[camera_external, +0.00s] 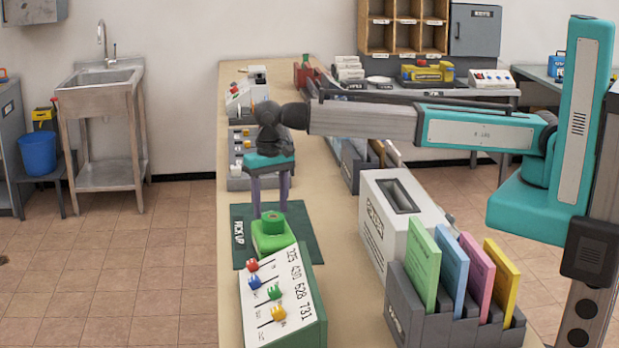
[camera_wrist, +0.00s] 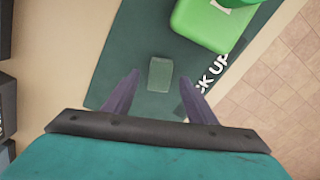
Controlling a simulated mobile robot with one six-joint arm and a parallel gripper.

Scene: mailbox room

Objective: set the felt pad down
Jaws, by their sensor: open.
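A small dull-green block, which looks like the felt pad (camera_wrist: 160,73), lies on the dark green mat (camera_wrist: 130,45) marked "PICK UP" in the wrist view. The mat also shows in the external view (camera_external: 240,212). My gripper (camera_external: 270,209) points down over the mat. Its two purple fingers are apart, and in the wrist view the gripper (camera_wrist: 158,88) has the pad in line with the gap between the tips. Nothing is seen clamped between them. I cannot make out the pad in the external view.
A bright green box with a darker green top (camera_external: 272,236) stands close to the fingers; it also shows in the wrist view (camera_wrist: 205,22). A sloped number panel with coloured knobs (camera_external: 275,295) is in front. A white slotted box (camera_external: 400,215) and coloured cards (camera_external: 455,268) stand right.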

